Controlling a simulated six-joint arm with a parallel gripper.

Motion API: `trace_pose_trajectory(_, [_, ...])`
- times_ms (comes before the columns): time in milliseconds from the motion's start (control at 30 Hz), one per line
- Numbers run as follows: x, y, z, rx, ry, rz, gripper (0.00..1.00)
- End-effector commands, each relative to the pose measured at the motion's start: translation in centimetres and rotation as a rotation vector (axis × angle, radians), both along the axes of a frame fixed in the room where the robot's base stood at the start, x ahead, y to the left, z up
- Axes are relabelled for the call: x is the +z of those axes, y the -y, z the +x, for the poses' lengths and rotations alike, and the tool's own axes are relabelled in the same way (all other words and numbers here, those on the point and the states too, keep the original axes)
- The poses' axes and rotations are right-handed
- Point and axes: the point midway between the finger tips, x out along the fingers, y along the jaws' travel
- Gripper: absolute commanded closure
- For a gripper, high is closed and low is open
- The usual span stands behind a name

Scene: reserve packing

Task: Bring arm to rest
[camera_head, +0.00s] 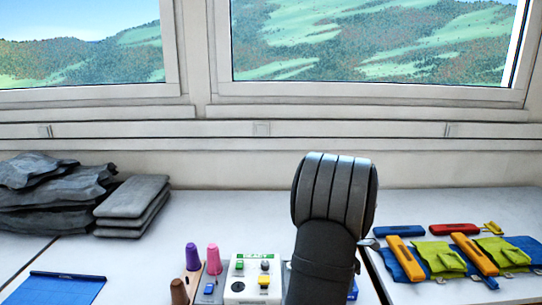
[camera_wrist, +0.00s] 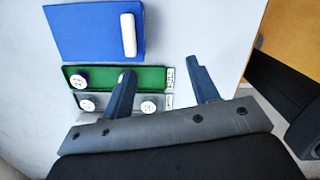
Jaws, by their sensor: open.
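My gripper (camera_wrist: 160,70) shows in the wrist view with its two dark fingers spread wide apart and nothing between them. Below it lie a green strip (camera_wrist: 150,77) with a white round piece and a grey strip (camera_wrist: 118,102) with white round pieces. The left finger overlaps both strips in the picture; I cannot tell the height above them. In the head view my dark arm rises at the centre right, in front of the table, and the fingers cannot be made out clearly there.
Grey bags (camera_head: 50,195) and folded grey pads (camera_head: 133,205) lie at left. Yellow, red and green items (camera_head: 440,258) lie at right. A blue panel (camera_wrist: 85,32) carries a white cylinder (camera_wrist: 128,35).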

Motion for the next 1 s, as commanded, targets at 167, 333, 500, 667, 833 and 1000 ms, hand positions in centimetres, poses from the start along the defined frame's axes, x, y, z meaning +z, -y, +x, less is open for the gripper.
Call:
trace_pose_trajectory(167, [1.1, -1.4, -0.1, -0.018, 0.000, 0.003, 0.45])
trace_pose_trajectory(333, [1.6, -4.7, 0.7, -0.056, -0.001, 0.006, 0.45])
trace_pose_trajectory(500, [2.2, -8.0, 1.4, -0.095, -0.001, 0.007, 0.45])
trace_pose_trajectory(667, [2.7, -11.2, 1.8, -0.131, 0.000, 0.008, 0.45])
trace_pose_trajectory(833, [3.3, -14.5, 2.0, -0.170, -0.001, 0.007, 0.45])
trace_pose_trajectory(1000, [3.8, -17.9, 2.0, -0.209, -0.001, 0.006, 0.45])
